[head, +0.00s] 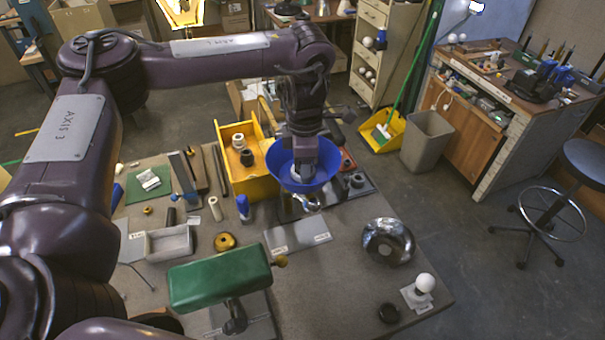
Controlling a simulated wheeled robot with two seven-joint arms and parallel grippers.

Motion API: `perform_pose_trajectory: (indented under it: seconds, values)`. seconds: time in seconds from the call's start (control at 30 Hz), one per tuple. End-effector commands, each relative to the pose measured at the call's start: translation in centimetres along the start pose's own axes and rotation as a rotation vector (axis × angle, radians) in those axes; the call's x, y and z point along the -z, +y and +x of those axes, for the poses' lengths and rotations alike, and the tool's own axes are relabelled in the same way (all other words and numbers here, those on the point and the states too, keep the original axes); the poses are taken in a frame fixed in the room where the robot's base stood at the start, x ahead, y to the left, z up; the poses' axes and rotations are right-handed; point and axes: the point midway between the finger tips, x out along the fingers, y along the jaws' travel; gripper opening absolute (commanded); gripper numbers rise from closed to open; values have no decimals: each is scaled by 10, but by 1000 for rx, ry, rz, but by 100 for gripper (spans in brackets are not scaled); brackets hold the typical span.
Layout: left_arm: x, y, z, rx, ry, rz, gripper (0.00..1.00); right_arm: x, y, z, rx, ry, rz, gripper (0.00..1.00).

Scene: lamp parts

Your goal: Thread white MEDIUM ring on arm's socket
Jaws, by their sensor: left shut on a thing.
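My left gripper (304,174) points down from the arm above and reaches into a blue shade (277,160), whose rim shows around it. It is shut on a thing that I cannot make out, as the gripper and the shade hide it. I cannot tell a white medium ring there. Just below the shade a small shiny metal part (310,203) shows, over a dark plate. The arm's socket cannot be made out; the shade and gripper cover that spot. My right gripper is not in view.
A yellow bin (233,180) with a cream and a black ring-like part stands left of the shade. A grey pad (297,235), a chrome dome (388,242), a green lamp head (219,277) and a bulb on a stand (425,283) are nearer. The table's middle right is fairly clear.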

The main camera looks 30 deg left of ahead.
Motion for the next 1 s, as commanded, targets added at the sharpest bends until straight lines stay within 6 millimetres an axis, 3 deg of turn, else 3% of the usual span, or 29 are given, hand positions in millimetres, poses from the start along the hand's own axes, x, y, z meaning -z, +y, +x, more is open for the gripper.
perform_pose_trajectory:
  seconds: [0.33,0.7,1.0]
  values:
    - [0,0,0,0,-1,43,11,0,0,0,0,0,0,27]
    - [0,-2,1,0,0,551,11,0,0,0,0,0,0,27]
    - [0,-2,2,1,0,609,10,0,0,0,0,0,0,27]
